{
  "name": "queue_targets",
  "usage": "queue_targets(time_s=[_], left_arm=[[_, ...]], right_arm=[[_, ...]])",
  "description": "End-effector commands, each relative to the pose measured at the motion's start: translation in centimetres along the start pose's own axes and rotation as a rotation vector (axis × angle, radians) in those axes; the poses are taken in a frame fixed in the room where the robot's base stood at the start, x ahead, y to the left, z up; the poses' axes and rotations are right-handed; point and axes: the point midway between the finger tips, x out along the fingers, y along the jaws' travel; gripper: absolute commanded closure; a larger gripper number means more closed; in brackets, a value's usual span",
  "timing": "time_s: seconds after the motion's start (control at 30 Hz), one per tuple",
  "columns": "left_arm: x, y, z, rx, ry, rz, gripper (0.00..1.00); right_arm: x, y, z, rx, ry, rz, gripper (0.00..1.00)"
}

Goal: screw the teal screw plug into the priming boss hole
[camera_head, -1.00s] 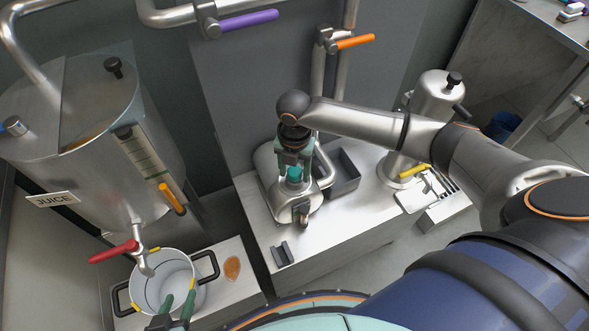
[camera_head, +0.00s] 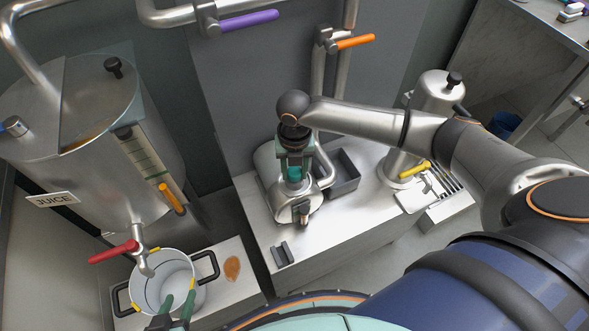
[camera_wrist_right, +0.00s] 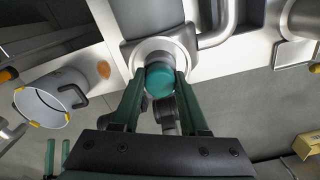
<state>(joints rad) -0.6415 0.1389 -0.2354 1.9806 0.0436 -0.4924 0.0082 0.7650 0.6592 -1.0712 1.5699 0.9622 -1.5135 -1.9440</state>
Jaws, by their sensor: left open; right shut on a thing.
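The teal screw plug (camera_head: 294,173) is held between the fingers of my right gripper (camera_head: 293,166), which is shut on it. In the right wrist view the plug (camera_wrist_right: 159,81) sits between the two green fingertips, over a round pale metal collar (camera_wrist_right: 185,66) that I take for the priming boss. The hole itself is hidden under the plug. I cannot tell whether the threads are engaged. My left gripper (camera_head: 178,304) is open and empty, with its fingers over the front of the white pot.
The white pot (camera_head: 200,296) with black handles stands under the red-handled juice tap (camera_head: 114,252). A grey bin (camera_head: 344,173) is right of the plug. A small dark holder (camera_head: 283,254) is on the bench front. An orange spill (camera_head: 232,269) lies beside the pot.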

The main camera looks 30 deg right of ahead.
Motion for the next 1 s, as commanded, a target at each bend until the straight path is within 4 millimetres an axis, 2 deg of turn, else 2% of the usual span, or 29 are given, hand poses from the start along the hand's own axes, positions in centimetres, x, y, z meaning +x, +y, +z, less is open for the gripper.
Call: queue_targets(time_s=[0.17,0.7,0.83,1.0], left_arm=[[0.00,0.00,0.00,0.000,0.000,0.000,0.50],[0.00,0.00,0.01,0.000,0.000,0.000,0.50],[0.00,0.00,0.01,0.000,0.000,0.000,0.50],[0.01,0.00,0.01,0.000,0.000,0.000,0.50]], right_arm=[[0.08,-0.02,-0.06,0.129,0.002,-0.001,0.88],[0.20,0.04,-0.12,0.911,0.003,-0.003,0.88],[0.22,0.00,-0.11,1.025,0.002,-0.004,0.88],[0.24,-0.02,-0.11,1.052,0.001,-0.005,0.88]])
